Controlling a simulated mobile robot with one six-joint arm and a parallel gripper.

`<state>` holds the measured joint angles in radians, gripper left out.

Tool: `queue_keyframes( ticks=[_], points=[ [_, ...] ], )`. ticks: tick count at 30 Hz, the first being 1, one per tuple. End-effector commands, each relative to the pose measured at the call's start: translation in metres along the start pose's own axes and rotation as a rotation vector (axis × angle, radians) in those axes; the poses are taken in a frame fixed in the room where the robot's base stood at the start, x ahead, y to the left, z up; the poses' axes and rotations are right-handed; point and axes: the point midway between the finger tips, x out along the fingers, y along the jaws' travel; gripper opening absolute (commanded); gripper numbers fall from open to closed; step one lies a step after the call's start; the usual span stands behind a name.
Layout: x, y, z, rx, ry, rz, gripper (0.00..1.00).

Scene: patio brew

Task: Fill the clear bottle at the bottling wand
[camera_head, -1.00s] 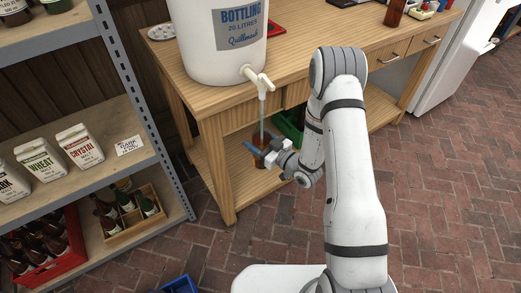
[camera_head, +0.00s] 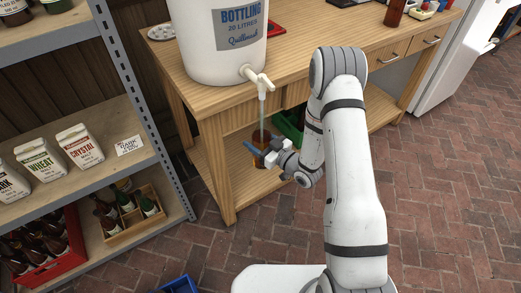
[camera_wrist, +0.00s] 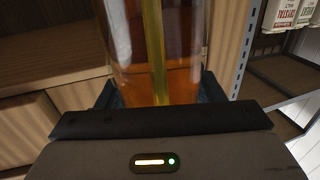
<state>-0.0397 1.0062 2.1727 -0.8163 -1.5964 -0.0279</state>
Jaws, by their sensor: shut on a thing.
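My gripper (camera_head: 262,153) is shut on the clear bottle (camera_head: 261,137), which is upright below the tap of the white bottling bucket (camera_head: 205,55). The bottling wand (camera_head: 262,108) hangs from the tap and runs down into the bottle. In the wrist view the clear bottle (camera_wrist: 185,75) stands between my fingers, with amber liquid in it and the wand (camera_wrist: 156,50) inside. The bottle's mouth is out of the wrist view, and its base is hard to make out.
The bucket stands on a wooden bench (camera_head: 300,60). A green crate (camera_head: 290,124) is under the bench, behind my gripper. A metal shelf with malt bags (camera_head: 80,145) and a red bottle crate (camera_head: 65,262) stands at left. The brick floor (camera_head: 450,200) is clear at right.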

Motion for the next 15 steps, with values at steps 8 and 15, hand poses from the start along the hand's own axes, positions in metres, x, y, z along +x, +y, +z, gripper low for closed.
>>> queue_keyframes(
  ticks=[8,15],
  points=[
    [0.001,0.001,0.003,-0.002,0.005,0.0,0.27],
    [0.001,0.001,0.01,-0.002,0.005,0.0,0.27]
  ],
)
